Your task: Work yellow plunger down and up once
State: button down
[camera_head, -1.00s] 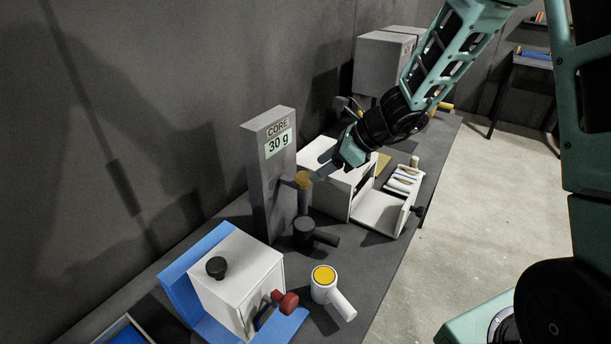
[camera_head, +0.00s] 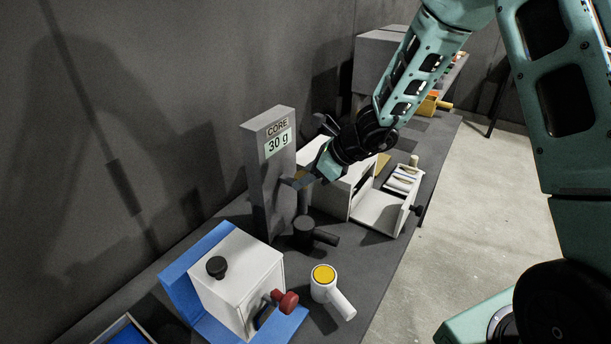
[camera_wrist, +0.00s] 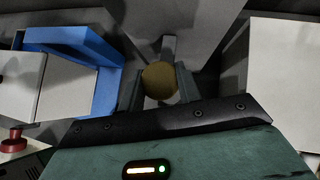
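The yellow plunger (camera_wrist: 160,80) shows in the wrist view as a round yellow knob between the two fingers of my gripper (camera_wrist: 160,88). The fingers flank it closely; I cannot tell whether they press on it. In the head view my gripper (camera_head: 301,179) is at the front of the grey CORE stand (camera_head: 271,195), which reads 30 g, and hides most of the knob. The plunger's grey shaft (camera_head: 303,202) shows below the fingers. A black cup with a handle (camera_head: 303,230) stands under it.
A white cup with a yellow top (camera_head: 323,276) and a white box on a blue base (camera_head: 236,277) stand in front. A white oven-like box (camera_head: 327,190) with an open drawer (camera_head: 383,212) is close behind my gripper. Bare bench lies between the front items and the black cup.

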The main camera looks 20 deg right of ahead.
jog(key=shift+f+b, duration=1.6)
jog(key=shift+b, duration=0.35)
jog(key=shift+r, duration=0.15)
jog(key=c, duration=1)
grip_release()
jog(key=shift+o, duration=0.2)
jog(key=v, duration=1.7)
jog(key=shift+s+d, duration=0.15)
jog(key=shift+d, duration=0.05)
jog(key=shift+r, duration=0.1)
